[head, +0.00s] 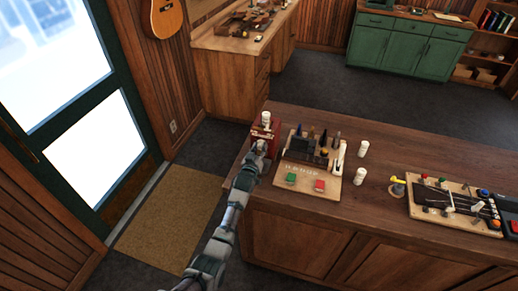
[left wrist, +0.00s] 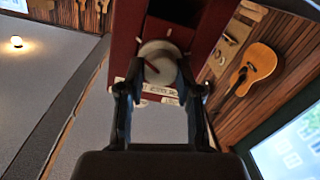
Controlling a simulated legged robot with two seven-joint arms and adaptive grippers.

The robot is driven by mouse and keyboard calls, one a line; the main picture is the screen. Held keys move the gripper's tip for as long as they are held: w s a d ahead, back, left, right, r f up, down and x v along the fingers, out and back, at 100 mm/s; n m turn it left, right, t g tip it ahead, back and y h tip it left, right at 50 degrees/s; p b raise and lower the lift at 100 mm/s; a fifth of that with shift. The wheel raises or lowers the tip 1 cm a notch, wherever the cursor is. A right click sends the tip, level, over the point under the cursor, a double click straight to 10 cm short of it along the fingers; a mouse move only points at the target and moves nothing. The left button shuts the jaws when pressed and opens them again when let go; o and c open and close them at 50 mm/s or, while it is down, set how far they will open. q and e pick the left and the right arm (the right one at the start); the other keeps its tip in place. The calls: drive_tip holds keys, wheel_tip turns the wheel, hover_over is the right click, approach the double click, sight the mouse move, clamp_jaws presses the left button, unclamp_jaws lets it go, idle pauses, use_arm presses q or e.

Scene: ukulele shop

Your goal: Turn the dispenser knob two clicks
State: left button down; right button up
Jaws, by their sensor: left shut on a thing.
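The red dispenser (head: 266,130) stands at the left end of the wooden counter, with a white item on its top. In the left wrist view its red body (left wrist: 126,32) fills the upper middle. Its round pale knob (left wrist: 160,62) carries a red line mark. My left gripper (head: 262,149) is at the front of the dispenser; in the left wrist view its two dark fingers (left wrist: 158,88) are closed around the knob from both sides. Part of a printed label below the knob shows between the fingers. My right gripper is not in view.
Farther right are a yellow-topped item (head: 397,187) and a board with a dark instrument neck (head: 455,203).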

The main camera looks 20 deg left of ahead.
use_arm(q)
drive_tip(key=c, duration=0.8)
unclamp_jaws()
drive_tip(key=shift+d+f, duration=0.1)
drive_tip(key=shift+f, duration=0.4)
drive_tip(key=shift+o, duration=0.2)
drive_tip(key=shift+w, duration=0.15)
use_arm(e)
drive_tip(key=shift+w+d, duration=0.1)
use_arm(q)
drive_tip(key=shift+r, duration=0.1)
drive_tip(key=s, duration=1.1)
drive_tip(key=shift+s+r, duration=0.25)
drive_tip(key=shift+s, duration=0.15)
